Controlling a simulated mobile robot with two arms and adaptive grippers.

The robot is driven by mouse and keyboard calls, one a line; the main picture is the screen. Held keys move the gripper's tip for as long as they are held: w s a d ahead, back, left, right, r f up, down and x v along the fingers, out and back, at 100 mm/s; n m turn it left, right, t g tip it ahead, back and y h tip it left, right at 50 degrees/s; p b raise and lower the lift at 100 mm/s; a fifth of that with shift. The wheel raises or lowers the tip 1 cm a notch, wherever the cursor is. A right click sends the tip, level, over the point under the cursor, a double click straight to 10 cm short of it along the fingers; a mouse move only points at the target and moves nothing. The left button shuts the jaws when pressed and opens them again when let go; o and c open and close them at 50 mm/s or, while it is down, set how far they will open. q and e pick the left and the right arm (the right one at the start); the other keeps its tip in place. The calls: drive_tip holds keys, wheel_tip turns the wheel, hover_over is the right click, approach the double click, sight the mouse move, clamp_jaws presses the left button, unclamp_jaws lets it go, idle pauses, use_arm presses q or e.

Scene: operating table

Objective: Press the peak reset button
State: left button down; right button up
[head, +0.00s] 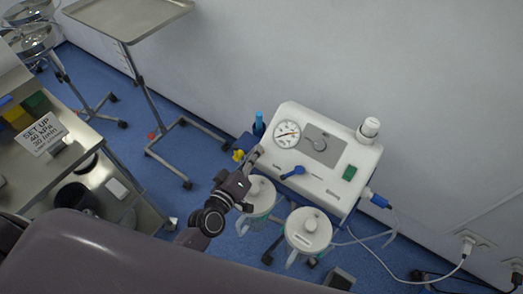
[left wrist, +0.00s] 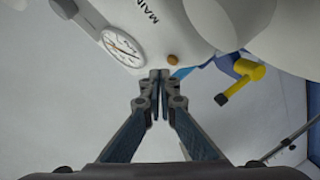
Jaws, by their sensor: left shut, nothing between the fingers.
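The white suction unit (head: 330,178) stands by the wall in the head view, with a round dial gauge (head: 287,134) on its top panel. The gauge also shows at the upper left in the left wrist view (left wrist: 122,48). A small round brown button (left wrist: 172,60), apparently the peak reset, sits on the white panel near the gauge. My left gripper (head: 255,155) is shut and empty at the unit's left edge. In the left wrist view its fingertips (left wrist: 159,75) are right by the button; I cannot tell if they touch. The button is not distinguishable in the head view. My right gripper is not in view.
A blue lever (head: 293,172), a green switch (head: 349,172) and a white knob (head: 369,129) are on the unit. Two lidded jars, one here (head: 308,231), stand in front. A yellow fitting (left wrist: 240,80) is right of my fingers. A setup sign (head: 43,133) stands on the left cart.

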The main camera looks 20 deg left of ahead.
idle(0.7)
use_arm(q)
drive_tip(key=shift+w+f, duration=0.25)
drive_tip(key=shift+f, duration=0.1)
drive_tip(key=shift+w+d+f+b, duration=0.2)
drive_tip(key=shift+f+b, duration=0.1)
drive_tip(key=shift+b, duration=0.15)
idle(0.5)
drive_tip(key=shift+s+r, duration=0.1)
drive_tip(key=shift+s+a+r+p, duration=0.2)
drive_tip(key=shift+s+r+p, duration=0.2)
drive_tip(key=shift+r+p, duration=0.25)
drive_tip(key=s+r+p, duration=0.1)
drive_tip(key=r+p, duration=0.1)
drive_tip(key=s+a+r+p, duration=0.1)
drive_tip(key=r+p, duration=0.1)
drive_tip(key=shift+s, duration=0.35)
